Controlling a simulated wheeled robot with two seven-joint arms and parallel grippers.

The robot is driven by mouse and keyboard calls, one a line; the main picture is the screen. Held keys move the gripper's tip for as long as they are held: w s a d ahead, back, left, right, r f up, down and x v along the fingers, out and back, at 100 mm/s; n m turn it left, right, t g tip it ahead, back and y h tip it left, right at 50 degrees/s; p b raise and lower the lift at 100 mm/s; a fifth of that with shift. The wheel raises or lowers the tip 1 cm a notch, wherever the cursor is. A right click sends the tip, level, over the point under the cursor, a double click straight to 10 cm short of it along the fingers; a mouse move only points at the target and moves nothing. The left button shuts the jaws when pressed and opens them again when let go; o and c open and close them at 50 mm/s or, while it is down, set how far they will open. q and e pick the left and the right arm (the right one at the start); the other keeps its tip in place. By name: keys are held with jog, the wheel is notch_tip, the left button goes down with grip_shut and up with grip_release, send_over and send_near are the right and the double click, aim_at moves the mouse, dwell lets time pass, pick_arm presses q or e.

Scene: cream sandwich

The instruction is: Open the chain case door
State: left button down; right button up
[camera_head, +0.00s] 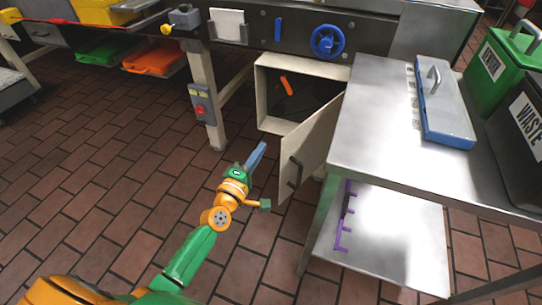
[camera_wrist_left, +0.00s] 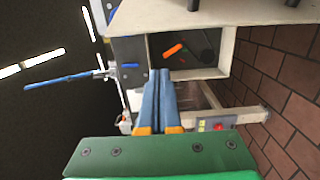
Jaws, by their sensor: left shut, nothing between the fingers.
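The chain case (camera_head: 262,92) is a cream box under the machine. Its door (camera_head: 318,138) stands swung outward toward the steel table, and the dark interior shows with an orange-handled part (camera_head: 286,86) inside. A dark bar handle (camera_head: 295,172) is on the door's outer face. My left gripper (camera_head: 258,154) is shut and empty, in front of the opening and left of the door, apart from the handle. In the left wrist view, the blue fingers (camera_wrist_left: 163,88) are together and point toward the case opening, with the door (camera_wrist_left: 220,16) along the top. My right gripper is not in view.
A steel table (camera_head: 380,130) stands right of the door, with a blue-edged lidded box (camera_head: 440,105) on it and a purple rack (camera_head: 345,215) on its lower shelf. A post with a red-button switch box (camera_head: 202,105) stands left. The tiled floor between is clear.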

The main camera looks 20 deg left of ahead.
pick_arm(q)
jog(key=shift+s+d+p, duration=0.1)
jog(key=shift+d+p, duration=0.55)
jog(key=shift+d, duration=1.25)
